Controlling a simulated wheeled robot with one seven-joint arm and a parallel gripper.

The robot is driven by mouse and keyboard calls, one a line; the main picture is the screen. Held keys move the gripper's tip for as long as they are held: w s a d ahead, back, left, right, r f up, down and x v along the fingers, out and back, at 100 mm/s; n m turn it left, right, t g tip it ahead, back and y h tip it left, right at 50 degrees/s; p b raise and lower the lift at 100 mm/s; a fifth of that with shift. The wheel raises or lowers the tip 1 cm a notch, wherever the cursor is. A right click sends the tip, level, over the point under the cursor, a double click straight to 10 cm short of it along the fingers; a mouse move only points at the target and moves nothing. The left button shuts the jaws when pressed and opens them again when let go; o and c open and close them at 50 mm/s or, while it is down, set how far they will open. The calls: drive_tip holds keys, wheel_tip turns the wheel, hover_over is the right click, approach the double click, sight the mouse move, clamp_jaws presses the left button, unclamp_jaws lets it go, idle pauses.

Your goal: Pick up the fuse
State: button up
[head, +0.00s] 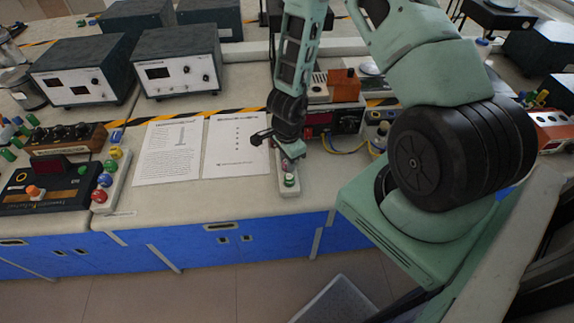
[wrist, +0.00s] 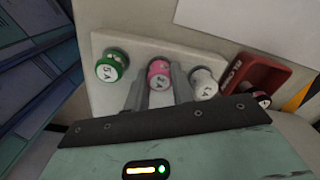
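A white block (wrist: 190,47) lies on the bench and bears a row of fuses. A pink fuse marked 2A (wrist: 158,76) is in the middle, a green one marked 5A (wrist: 112,66) to its left and a white one marked 1A (wrist: 204,84) to its right. My gripper (wrist: 159,82) has one grey finger on each side of the pink fuse. I cannot tell whether they press on it. In the head view, my gripper (head: 288,162) is low over the block (head: 288,190), hiding most of it; a green cap (head: 290,181) shows at its front end.
A red holder (wrist: 256,76) stands right of the block. Paper sheets (head: 237,143) lie left of my gripper, and a meter box (head: 333,118) stands behind it. The bench's front edge is close.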

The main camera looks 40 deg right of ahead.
drive_tip(key=shift+c, duration=1.3)
